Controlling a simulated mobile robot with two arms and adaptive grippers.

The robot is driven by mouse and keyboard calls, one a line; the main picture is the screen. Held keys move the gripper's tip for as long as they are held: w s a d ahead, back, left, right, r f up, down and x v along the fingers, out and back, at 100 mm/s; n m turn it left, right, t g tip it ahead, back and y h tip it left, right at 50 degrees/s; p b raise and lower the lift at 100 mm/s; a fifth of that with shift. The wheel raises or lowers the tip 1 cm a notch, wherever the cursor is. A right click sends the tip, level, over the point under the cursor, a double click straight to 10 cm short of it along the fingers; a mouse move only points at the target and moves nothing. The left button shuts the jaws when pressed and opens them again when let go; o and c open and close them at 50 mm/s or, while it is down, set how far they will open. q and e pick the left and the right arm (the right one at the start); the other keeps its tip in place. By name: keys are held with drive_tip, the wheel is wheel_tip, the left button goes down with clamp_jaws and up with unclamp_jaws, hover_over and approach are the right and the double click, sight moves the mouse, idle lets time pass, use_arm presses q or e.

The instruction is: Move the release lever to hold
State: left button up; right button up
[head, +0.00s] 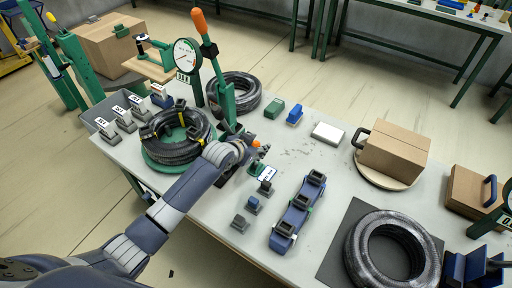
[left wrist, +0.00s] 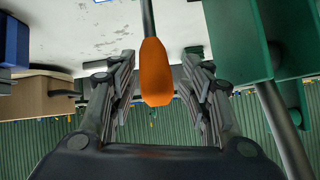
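An orange-handled lever (left wrist: 155,75) on a thin grey rod stands between the fingers of my left gripper (left wrist: 155,95) in the left wrist view. The fingers are apart, with a gap on both sides of the handle. In the head view my left gripper (head: 250,152) is low over the table, beside the green press stand, with an orange tip (head: 256,143) showing at it. A taller orange-handled lever (head: 203,32) rises by the round gauge (head: 187,56). My right gripper is out of view.
A black hose coil (head: 172,153) on a green turntable sits left of my arm, another coil (head: 238,84) behind. A blue-grey rack (head: 297,212) and small blocks (head: 240,222) stand to the right. A box (head: 395,152) and a coil on a black mat (head: 340,235) lie farther right.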

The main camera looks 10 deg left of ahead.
use_arm(q)
drive_tip(key=shift+s+f, duration=0.2)
drive_tip(key=shift+s+r, duration=0.1)
drive_tip(key=shift+s, duration=0.1)
drive_tip(key=v, duration=1.1)
drive_tip(key=shift+r, duration=0.25)
drive_tip(key=shift+s+a, duration=0.1)
drive_tip(key=shift+s, duration=0.05)
